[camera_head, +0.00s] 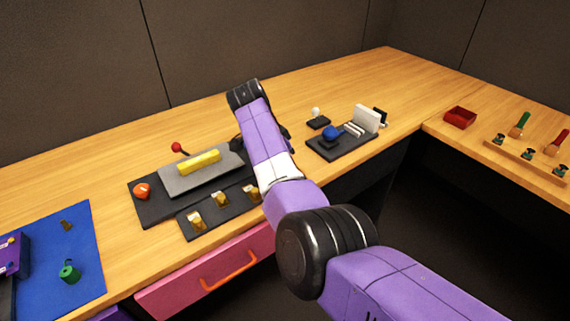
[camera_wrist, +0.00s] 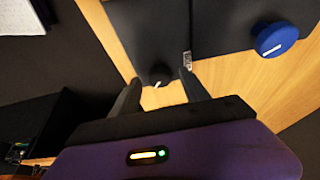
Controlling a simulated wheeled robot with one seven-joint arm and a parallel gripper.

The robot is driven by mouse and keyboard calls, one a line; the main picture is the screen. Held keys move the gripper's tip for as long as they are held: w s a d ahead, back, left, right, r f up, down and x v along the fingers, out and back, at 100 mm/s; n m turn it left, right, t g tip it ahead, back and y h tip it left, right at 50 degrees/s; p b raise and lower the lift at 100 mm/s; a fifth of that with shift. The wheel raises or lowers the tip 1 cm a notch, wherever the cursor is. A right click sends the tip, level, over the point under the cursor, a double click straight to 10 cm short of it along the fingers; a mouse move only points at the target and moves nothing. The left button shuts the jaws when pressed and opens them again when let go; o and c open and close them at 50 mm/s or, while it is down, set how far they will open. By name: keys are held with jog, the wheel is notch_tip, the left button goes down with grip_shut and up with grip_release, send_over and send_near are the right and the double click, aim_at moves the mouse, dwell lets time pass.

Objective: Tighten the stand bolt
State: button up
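My gripper (camera_wrist: 160,82) points down at the bench in the wrist view, its two dark fingers apart. A small black knob with a white mark (camera_wrist: 160,72) shows between the fingertips, by the edge of a dark panel (camera_wrist: 165,30). I cannot tell whether the fingers touch it, or whether it is the stand bolt. A blue round knob with a white line (camera_wrist: 275,38) is to the right, clear of the fingers. In the head view my arm hides most of my gripper and what is under it.
In the head view, a black base (camera_head: 342,146) carries a blue ball (camera_head: 331,132) and white plates. A dark panel (camera_head: 150,207) with a red knob and yellow handle lies left of my arm. A red tray (camera_head: 460,117) is at right. Bare wood lies behind.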

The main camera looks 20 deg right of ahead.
jog(key=v, duration=0.7)
jog(key=shift+r, duration=0.4)
jog(key=shift+a, duration=0.15)
